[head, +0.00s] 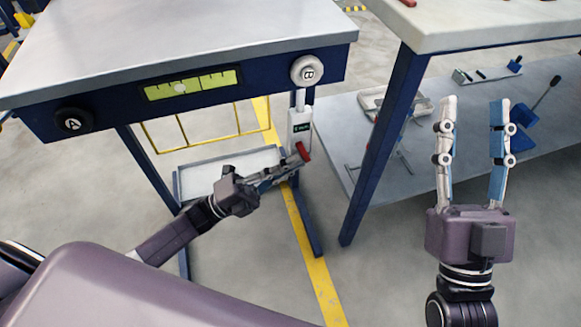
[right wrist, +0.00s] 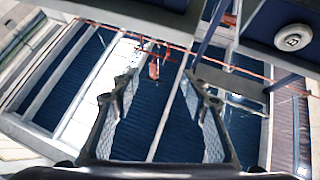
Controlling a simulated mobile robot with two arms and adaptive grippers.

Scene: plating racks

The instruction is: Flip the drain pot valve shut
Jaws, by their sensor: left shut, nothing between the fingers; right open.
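The drain pot (head: 300,119) is a pale upright body with a small green-lit label, hanging below the right end of the workbench front. Its red valve lever (head: 303,151) sits at its lower end and is tilted. My left gripper (head: 299,160) is shut and empty, its fingertips right at the red lever; I cannot tell whether they touch it. The fingers partly hide the valve's lower part. My right gripper (head: 473,108) is open and empty, raised at the right, well apart from the valve; its open fingers also show in the right wrist view (right wrist: 161,82).
The bench front (head: 110,108) carries a black knob A (head: 73,122), a yellow-green gauge (head: 193,85) and a white knob B (head: 309,70). A pale tray (head: 225,163) lies below. A second table (head: 460,25) with a blue leg and lower shelf stands right.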

